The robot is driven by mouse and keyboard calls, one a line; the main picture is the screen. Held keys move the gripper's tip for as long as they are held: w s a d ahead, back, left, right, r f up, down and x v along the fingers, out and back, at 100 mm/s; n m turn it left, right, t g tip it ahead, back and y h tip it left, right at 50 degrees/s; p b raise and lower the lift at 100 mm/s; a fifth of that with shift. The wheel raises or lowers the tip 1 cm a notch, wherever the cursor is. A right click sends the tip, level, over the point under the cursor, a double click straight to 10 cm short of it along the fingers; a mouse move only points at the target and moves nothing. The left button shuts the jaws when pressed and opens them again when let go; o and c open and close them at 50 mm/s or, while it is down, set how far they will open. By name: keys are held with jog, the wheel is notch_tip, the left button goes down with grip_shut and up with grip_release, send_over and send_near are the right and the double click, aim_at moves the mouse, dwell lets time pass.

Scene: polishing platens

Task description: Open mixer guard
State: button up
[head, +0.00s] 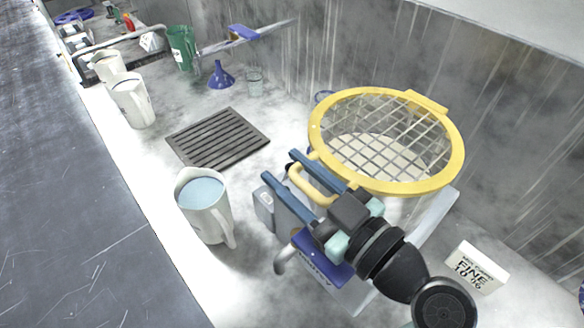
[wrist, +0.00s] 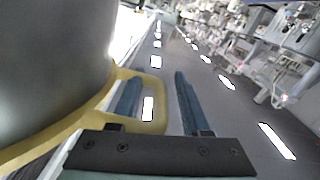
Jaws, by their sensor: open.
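The mixer guard (head: 457,160) is a yellow ring with a wire mesh, lying over the pale bowl of the mixer in the head view. Its yellow loop handle (head: 305,188) sticks out at the front left. The handle also shows in the wrist view (wrist: 160,115). My gripper (head: 279,164) is open at the handle, with its blue fingers on either side of the bar. In the wrist view my gripper (wrist: 159,77) has its left finger inside the loop and its right finger outside. I cannot tell whether either finger touches it. My wrist hides part of the mixer's front.
A white jug of bluish liquid (head: 204,200) stands left of the mixer. A dark slatted grate (head: 217,138), a blue funnel (head: 221,78) and a clear glass (head: 255,82) are behind. A "FINE" sign (head: 474,268) stands right of my wrist. The wall is close behind the guard.

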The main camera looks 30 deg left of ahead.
grip_shut()
dwell(1.4)
